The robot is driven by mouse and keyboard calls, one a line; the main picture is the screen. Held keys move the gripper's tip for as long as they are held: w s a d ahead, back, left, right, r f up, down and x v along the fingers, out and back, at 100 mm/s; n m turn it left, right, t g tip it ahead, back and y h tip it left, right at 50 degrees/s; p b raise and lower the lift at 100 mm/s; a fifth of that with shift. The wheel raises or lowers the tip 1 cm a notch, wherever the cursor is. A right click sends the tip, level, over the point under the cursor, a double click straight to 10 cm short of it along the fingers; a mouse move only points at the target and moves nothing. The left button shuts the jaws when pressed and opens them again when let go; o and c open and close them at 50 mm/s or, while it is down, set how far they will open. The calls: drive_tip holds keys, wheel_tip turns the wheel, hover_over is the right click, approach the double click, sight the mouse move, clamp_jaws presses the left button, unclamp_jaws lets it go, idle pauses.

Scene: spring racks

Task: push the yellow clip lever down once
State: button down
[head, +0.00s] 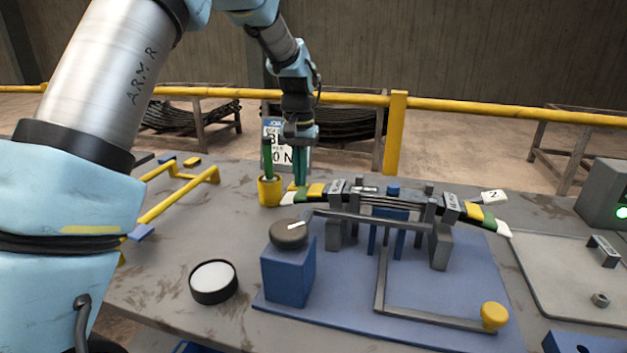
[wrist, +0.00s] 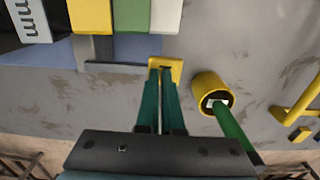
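The yellow clip lever (wrist: 176,66) is a small yellow piece at the end of a grey bar, beside the spring rack. It also shows in the head view (head: 294,187), partly hidden behind my gripper. My gripper (wrist: 161,70) points down with its two green fingers close together and nothing seen between them. In the head view my gripper (head: 300,183) is at the left end of the rack. Its fingertips overlap the lever in the wrist view; I cannot tell whether they touch it.
A yellow cup (head: 269,191) with a green rod stands close beside my gripper. The spring rack (head: 440,245) has striped ends and a yellow-knobbed crank (head: 494,316). A blue box with a dial (head: 288,275) stands in front. A yellow rail (head: 170,205) lies left.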

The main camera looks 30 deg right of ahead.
wheel_tip(320, 180, up, 10)
drive_tip(key=p, duration=0.8)
drive_tip(key=shift+a+f, duration=0.1)
drive_tip(key=shift+f, duration=0.05)
idle(0.7)
drive_tip(key=a+n, duration=0.4)
drive_tip(key=a, duration=1.8)
drive_tip(key=s+a+f+n+t, duration=0.1)
drive_tip(key=s+a+f+n, duration=0.2)
drive_tip(key=s+a, duration=0.8)
drive_tip(key=a, duration=0.3)
drive_tip(key=shift+a+t, duration=0.25)
drive_tip(key=shift+t, duration=0.05)
